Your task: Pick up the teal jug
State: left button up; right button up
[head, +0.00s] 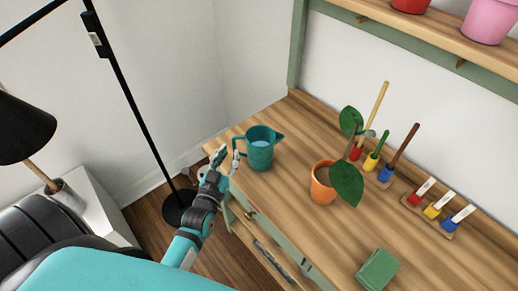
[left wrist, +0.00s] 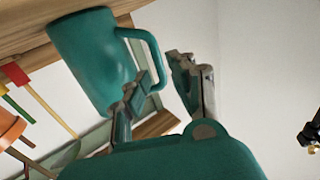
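The teal jug (head: 261,154) stands upright near the left end of the wooden bench top, its spout to the right and its handle to the left. It also shows tilted by the camera angle in the left wrist view (left wrist: 90,60). My left gripper (head: 228,157) is at the jug's handle side, at the bench edge. In the left wrist view its fingers (left wrist: 160,84) are apart, with the outer part of the handle (left wrist: 153,52) close to the gap. One finger overlaps the lower handle; I cannot tell whether it touches. My right gripper is not in view.
A potted plant (head: 323,192) stands right of the jug. Behind it are tools in coloured holders (head: 371,163), with another rack (head: 436,208) farther right. A green block (head: 377,270) lies near the front. A black lamp pole (head: 135,105) stands left of my arm.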

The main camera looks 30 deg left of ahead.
aim_at(234, 144)
pick_arm(q)
jog(key=w, duration=0.5)
jog(key=shift+a+p, duration=0.4)
jog(key=shift+s, duration=0.1)
grip_shut()
